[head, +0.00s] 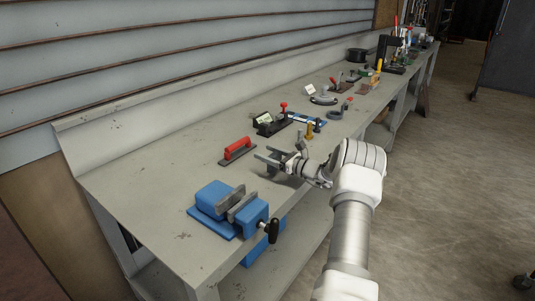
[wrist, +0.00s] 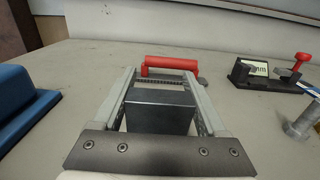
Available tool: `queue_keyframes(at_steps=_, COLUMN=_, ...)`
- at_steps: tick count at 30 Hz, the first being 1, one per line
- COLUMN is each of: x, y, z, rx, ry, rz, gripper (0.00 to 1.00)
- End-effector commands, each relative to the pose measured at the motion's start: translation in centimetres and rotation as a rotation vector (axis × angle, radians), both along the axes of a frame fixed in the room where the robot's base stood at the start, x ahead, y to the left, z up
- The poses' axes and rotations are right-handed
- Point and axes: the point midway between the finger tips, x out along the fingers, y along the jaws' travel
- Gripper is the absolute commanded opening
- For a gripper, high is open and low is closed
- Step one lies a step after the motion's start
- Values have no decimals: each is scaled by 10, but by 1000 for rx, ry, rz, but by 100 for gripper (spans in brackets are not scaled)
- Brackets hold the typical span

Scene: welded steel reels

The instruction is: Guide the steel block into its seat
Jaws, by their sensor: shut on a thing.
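A dark grey steel block (wrist: 160,112) sits between the two fingers of my gripper (wrist: 158,85) in the wrist view. My gripper (head: 266,156) is shut on it and is over the bench in the head view, to the right of and beyond the blue vise. The blue vise (head: 212,197) stands near the front left of the bench, with two grey jaws and a gap between them. Part of it shows at the left of the wrist view (wrist: 18,100). I cannot tell whether the block touches the bench. No other seat for the block is plain to see.
A red-handled tool (head: 237,151) lies just beyond my gripper, left of it. A black clamp with a red knob (head: 270,122) and a brass-coloured piece (head: 309,131) stand farther along the bench (head: 150,180). More tools crowd its far end. The bench's left end is clear.

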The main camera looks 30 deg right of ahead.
Motion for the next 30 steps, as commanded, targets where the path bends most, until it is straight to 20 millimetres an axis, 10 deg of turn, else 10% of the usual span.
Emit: queue_keyframes(at_steps=30, x=1, y=0, z=-21, rx=0, ry=-5, rz=0, gripper=0)
